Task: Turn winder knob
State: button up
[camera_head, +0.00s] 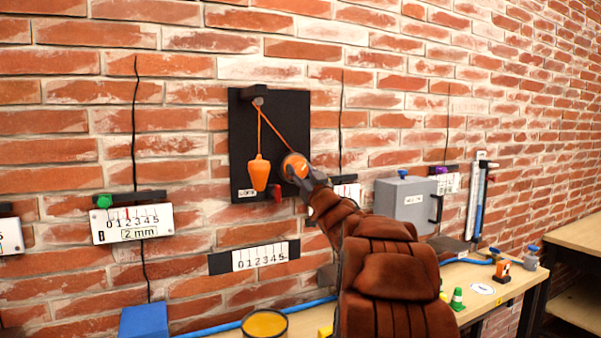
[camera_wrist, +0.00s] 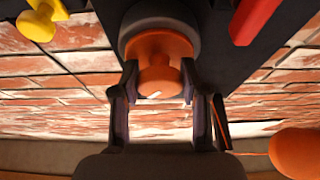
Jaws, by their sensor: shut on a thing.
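The orange winder knob (camera_head: 293,164) is at the right side of a black wall board (camera_head: 241,130). In the wrist view it is an orange round knob (camera_wrist: 157,48) with a smaller stub, in front of a dark round base. My gripper (camera_wrist: 159,77) has one finger on each side of the stub and is shut on it. In the head view my gripper (camera_head: 306,180) reaches the knob from the lower right and partly hides it. An orange cord runs from the knob up to a peg (camera_head: 258,101), and an orange weight (camera_head: 259,173) hangs below the peg.
A red piece (camera_head: 277,195) sits below the knob; it also shows in the wrist view (camera_wrist: 250,18). A ruler plate (camera_head: 262,257) is below the board. A grey box (camera_head: 405,203) is on the wall to the right. The bench below holds a yellow-topped can (camera_head: 265,324) and small items.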

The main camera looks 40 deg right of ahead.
jog(key=shift+r+n+y, duration=0.1)
jog(key=shift+n+y, duration=0.2)
jog(key=shift+n, duration=0.4)
jog(key=n+y+p, duration=0.1)
jog(key=n, duration=0.2)
jog(key=shift+d+t+y, duration=0.1)
jog(key=shift+t+y, duration=0.2)
jog(key=shift+n+y+p, duration=0.25)
jog(key=shift+n+y, duration=0.45)
jog(key=shift+n, duration=0.7)
jog(key=shift+n+y+p, duration=0.2)
jog(key=shift+n+y, duration=0.5)
jog(key=shift+n, duration=1)
jog(key=o, duration=1.1)
jog(key=shift+o, duration=0.2)
jog(key=v, duration=1.2)
jog(key=shift+r, duration=0.15)
